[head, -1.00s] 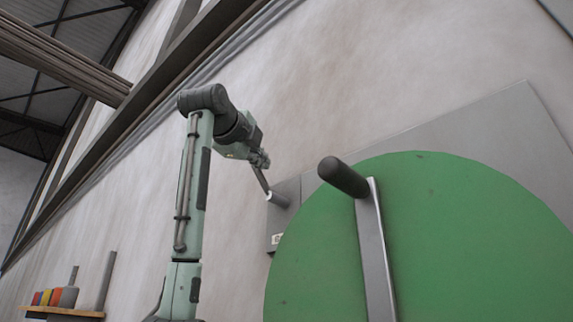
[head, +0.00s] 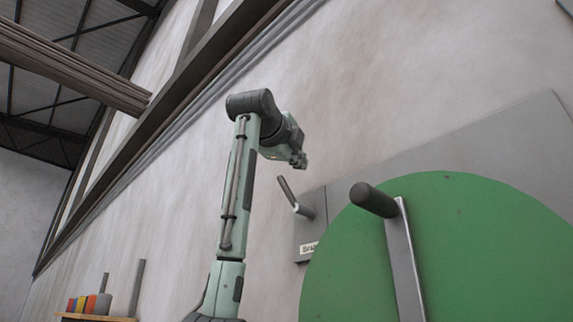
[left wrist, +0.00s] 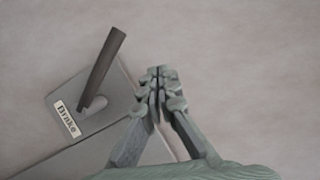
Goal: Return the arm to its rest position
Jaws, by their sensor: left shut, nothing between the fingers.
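My left gripper (head: 299,160) is raised high in front of the wall in the head view, at the end of my bent left arm. It is shut and empty; its fingers meet in the left wrist view (left wrist: 160,85). The brake lever (head: 287,189) has a dark handle and stands on a grey box (head: 308,228) on the wall, below the gripper. In the left wrist view the lever (left wrist: 103,62) is left of the fingers, apart from them, above a label reading "Brake" (left wrist: 66,118). My right gripper is not in view.
A large green disc (head: 450,250) with a grey crank arm (head: 403,262) and a dark handle (head: 373,199) fills the lower right. A grey panel (head: 500,135) is behind it. A shelf (head: 95,317) with coloured items is at lower left. The wall above is bare.

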